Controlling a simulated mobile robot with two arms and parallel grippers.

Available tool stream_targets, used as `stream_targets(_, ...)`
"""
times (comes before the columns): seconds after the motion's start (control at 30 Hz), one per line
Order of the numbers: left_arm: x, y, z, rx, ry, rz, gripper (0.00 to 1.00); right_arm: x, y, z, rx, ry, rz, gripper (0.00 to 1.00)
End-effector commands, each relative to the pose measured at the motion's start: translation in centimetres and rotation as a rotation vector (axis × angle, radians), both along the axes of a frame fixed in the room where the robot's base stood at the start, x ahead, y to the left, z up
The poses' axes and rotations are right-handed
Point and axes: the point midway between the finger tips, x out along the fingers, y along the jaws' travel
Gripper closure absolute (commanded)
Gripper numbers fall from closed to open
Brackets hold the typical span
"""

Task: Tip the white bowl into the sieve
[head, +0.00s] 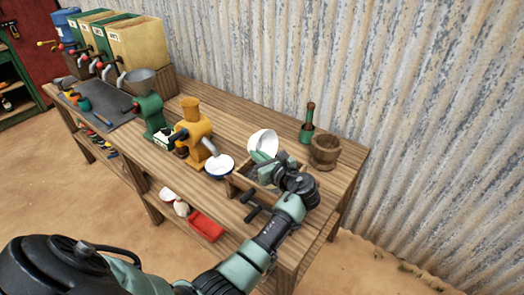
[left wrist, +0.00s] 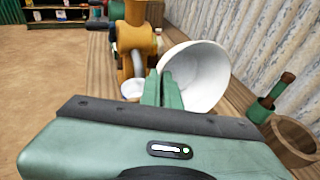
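The white bowl (head: 262,141) is tilted on its side above the table, its hollow showing. In the left wrist view the bowl (left wrist: 205,75) stands right at the green fingers, with its rim at them. My left gripper (head: 262,157) appears shut on the bowl's rim; the exact contact is partly hidden. A wooden-framed box that looks like the sieve (head: 231,186) lies under my left gripper, largely covered by it. Whether anything is in the bowl or the sieve cannot be told. My right gripper is not in view.
A blue-rimmed bowl (head: 220,167) stands beside the orange mill (head: 193,133), left of the sieve. A green mill (head: 150,114) stands further left. A wooden mortar (head: 324,151) and a pestle in a green holder (head: 307,126) stand to the right. Corrugated metal (head: 400,100) closes the back.

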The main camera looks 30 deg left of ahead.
Motion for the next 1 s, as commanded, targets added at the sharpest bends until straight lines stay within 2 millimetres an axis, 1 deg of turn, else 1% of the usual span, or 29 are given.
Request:
stream_targets(0.03,0.0,0.3,1.0,-0.041,-0.001,0.001,1.00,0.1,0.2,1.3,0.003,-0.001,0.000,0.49)
stream_targets(0.1,0.1,0.8,1.3,-0.104,0.004,0.002,1.00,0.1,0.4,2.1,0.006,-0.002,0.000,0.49)
stream_targets(0.17,0.1,1.1,1.5,-0.160,0.008,0.001,1.00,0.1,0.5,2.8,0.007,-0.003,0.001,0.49)
stream_targets(0.43,0.1,1.7,1.5,-0.254,0.020,0.000,1.00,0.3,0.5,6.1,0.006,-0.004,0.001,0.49)
stream_targets(0.57,0.3,2.9,1.4,-0.420,0.023,0.004,1.00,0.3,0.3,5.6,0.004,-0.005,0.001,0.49)
stream_targets(0.7,0.4,4.0,1.5,-0.590,0.039,0.004,1.00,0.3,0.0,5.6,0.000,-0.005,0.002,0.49)
stream_targets(1.0,0.5,5.7,0.8,-0.989,0.073,0.004,1.00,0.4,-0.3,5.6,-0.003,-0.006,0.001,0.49)
